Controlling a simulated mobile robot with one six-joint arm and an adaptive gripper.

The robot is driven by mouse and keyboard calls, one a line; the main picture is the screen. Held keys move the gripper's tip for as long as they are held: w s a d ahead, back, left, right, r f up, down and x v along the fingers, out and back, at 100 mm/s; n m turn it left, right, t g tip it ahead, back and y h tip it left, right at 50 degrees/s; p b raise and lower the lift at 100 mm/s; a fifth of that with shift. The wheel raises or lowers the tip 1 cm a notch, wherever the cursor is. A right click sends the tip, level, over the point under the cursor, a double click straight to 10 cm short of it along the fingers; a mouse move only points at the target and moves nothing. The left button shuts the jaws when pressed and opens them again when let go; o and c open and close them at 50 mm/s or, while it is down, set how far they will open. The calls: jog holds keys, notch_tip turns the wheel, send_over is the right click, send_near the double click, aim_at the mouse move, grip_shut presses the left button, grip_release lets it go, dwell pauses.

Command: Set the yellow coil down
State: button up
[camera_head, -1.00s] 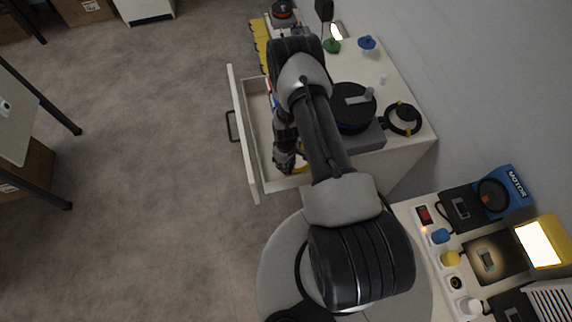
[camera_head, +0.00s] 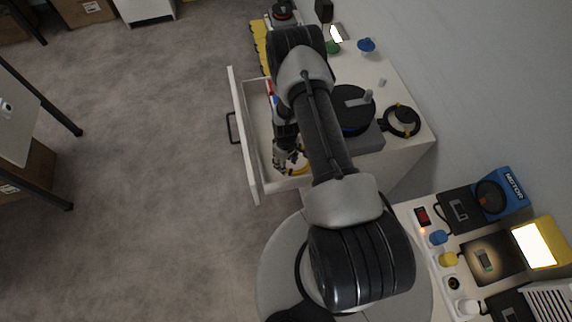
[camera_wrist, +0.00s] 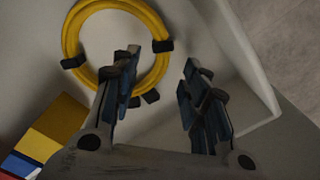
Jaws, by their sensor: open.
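The yellow coil (camera_wrist: 92,14) is a ring with several black clips, lying in the open drawer (camera_head: 246,150) in the wrist view. It shows only partly in the head view (camera_head: 299,166), under my gripper. My gripper (camera_wrist: 160,70) is open with its two fingers well apart. The left finger overlaps the coil's ring in the picture, and the ring's right side shows between the fingers. The right finger is clear of it. Nothing is clamped. I cannot tell whether a finger touches the coil.
A yellow, white, blue and red box (camera_wrist: 50,135) lies in the drawer, lower left in the wrist view. The drawer's pale wall (camera_wrist: 240,45) is close on the right. A black round device (camera_head: 352,112) and a black ring (camera_head: 402,121) sit on the cabinet top.

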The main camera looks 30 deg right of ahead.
jog(key=a+r+m+t+p, duration=0.1)
jog(key=a+r, duration=0.2)
jog(key=r, duration=1.8)
jog(key=a+r+m+t+p, duration=0.1)
jog(key=a+r, duration=0.2)
jog(key=r, duration=1.8)
jog(key=s+a+r+m+t, duration=0.1)
jog(key=s+a+r, duration=0.2)
jog(key=s+r, duration=0.4)
jog(key=s+a+r+m+t, duration=0.1)
jog(key=s+a+r, duration=0.2)
jog(key=s+r, duration=0.5)
jog(key=s, duration=0.5)
jog(key=shift+r+t, duration=0.25)
jog(key=shift+t, duration=0.05)
jog(key=shift+a, duration=0.1)
